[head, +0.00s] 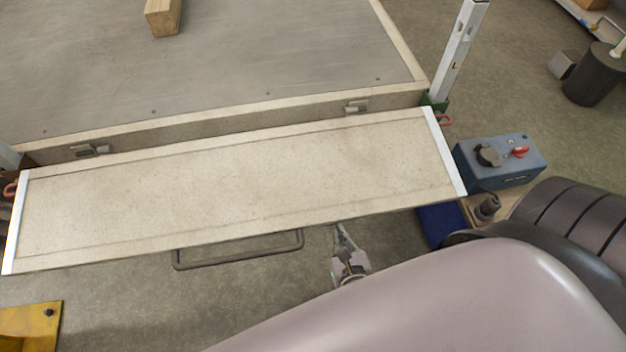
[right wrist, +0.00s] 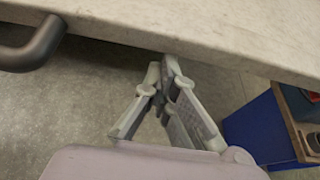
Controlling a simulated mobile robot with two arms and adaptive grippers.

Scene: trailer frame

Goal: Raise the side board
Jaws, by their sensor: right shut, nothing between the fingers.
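The side board (head: 230,185) is a long beige panel with white end strips, folded outward from the trailer's edge and lying roughly flat. A dark bar handle (head: 240,252) sticks out from its near long edge. My right gripper (head: 341,232) is shut and empty, at the near edge of the board and to the right of the handle. In the right wrist view my fingertips (right wrist: 167,75) are together just below the board's edge (right wrist: 200,45), with the handle (right wrist: 35,45) at upper left. I cannot tell whether they touch the board. My left gripper is not in view.
The trailer bed (head: 200,70) lies behind the board, with a wooden block (head: 163,16) on it. A white post (head: 459,50) stands at its right corner. A blue control box (head: 500,160) is at right, a yellow object (head: 30,325) at lower left.

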